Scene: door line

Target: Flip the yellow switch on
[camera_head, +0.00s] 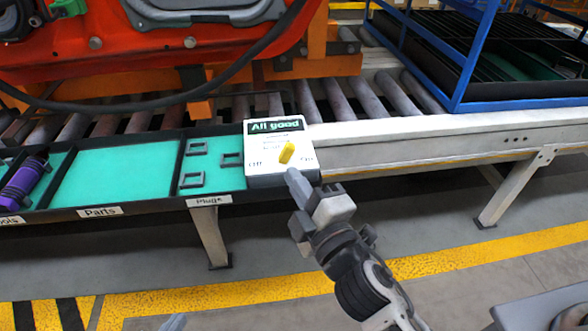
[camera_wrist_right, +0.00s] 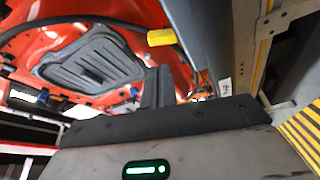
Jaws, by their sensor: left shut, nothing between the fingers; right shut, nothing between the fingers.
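The yellow switch (camera_head: 287,153) stands on the white top of a box (camera_head: 262,151) with a green "All good" sign. Small labels sit left and right of it, too small to read surely; the lever leans slightly right towards its top. My right gripper (camera_head: 293,177) is shut and empty at the box's front edge, just below the switch; contact cannot be told. In the right wrist view the switch (camera_wrist_right: 162,37) is beyond the shut fingers (camera_wrist_right: 158,88), with a gap in the picture. Only a grey tip of my left gripper (camera_head: 173,322) shows at the bottom edge, shut.
Left of the box are a teal tray with black plug pieces (camera_head: 190,179), an empty parts tray (camera_head: 115,175) and a purple tool (camera_head: 22,183). Behind run rollers (camera_head: 365,97) under an orange car body (camera_head: 150,40). A blue rack (camera_head: 465,60) stands at right.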

